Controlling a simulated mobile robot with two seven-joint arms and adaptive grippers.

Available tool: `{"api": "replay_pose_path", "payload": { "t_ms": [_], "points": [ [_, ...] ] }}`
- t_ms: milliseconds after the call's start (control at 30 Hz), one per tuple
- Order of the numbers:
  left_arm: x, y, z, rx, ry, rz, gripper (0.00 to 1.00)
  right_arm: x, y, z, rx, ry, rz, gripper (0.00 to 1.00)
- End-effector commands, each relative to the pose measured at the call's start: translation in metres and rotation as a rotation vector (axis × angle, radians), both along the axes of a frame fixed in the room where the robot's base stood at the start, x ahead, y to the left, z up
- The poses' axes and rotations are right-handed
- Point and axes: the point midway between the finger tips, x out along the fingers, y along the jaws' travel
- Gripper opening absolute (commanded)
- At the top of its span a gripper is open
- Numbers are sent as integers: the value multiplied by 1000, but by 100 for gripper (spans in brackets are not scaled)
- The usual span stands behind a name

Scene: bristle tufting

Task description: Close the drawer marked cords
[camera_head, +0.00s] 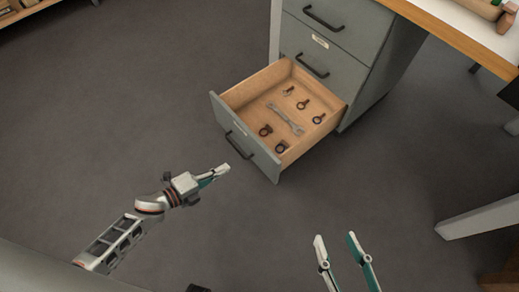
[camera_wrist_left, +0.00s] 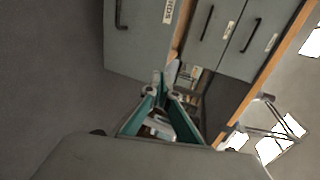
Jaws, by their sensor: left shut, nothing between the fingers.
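The bottom drawer (camera_head: 258,142) of the grey cabinet is pulled well out in the head view. Its grey front has a black bar handle (camera_head: 240,145) and a small label, too small to read there. In the left wrist view the drawer front (camera_wrist_left: 140,45) fills the upper left, and its label (camera_wrist_left: 168,11) partly shows, ending in "RDS". My left gripper (camera_head: 226,170) is shut and empty, in front of the drawer front, below and left of the handle in the head view. It also shows in the left wrist view (camera_wrist_left: 165,76). My right gripper (camera_head: 336,238) is open and empty.
The drawer holds a wrench (camera_head: 286,119) and several small dark-ringed parts. The two drawers above (camera_head: 325,30) are shut. A wood-edged worktop (camera_head: 450,34) is at the upper right, and a pale leg (camera_head: 475,218) stands at right.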

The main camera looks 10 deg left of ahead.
Motion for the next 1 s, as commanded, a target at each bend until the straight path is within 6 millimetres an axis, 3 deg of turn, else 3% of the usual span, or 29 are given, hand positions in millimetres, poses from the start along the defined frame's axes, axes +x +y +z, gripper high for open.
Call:
{"api": "replay_pose_path", "payload": {
  "t_ms": [567, 800, 1000],
  "points": [
    [72, -58, -32, -3, 4, 2, 0, -14, 31, -13, 247, 75, -74, 40],
    [99, -78, -28, -2, -2, 1, 0, -14, 36, -11, 303, 82, -96, 40],
    [106, -82, -27, -1, -3, 2, 0, -15, 39, -9, 324, 85, -100, 40]
  ]
}}
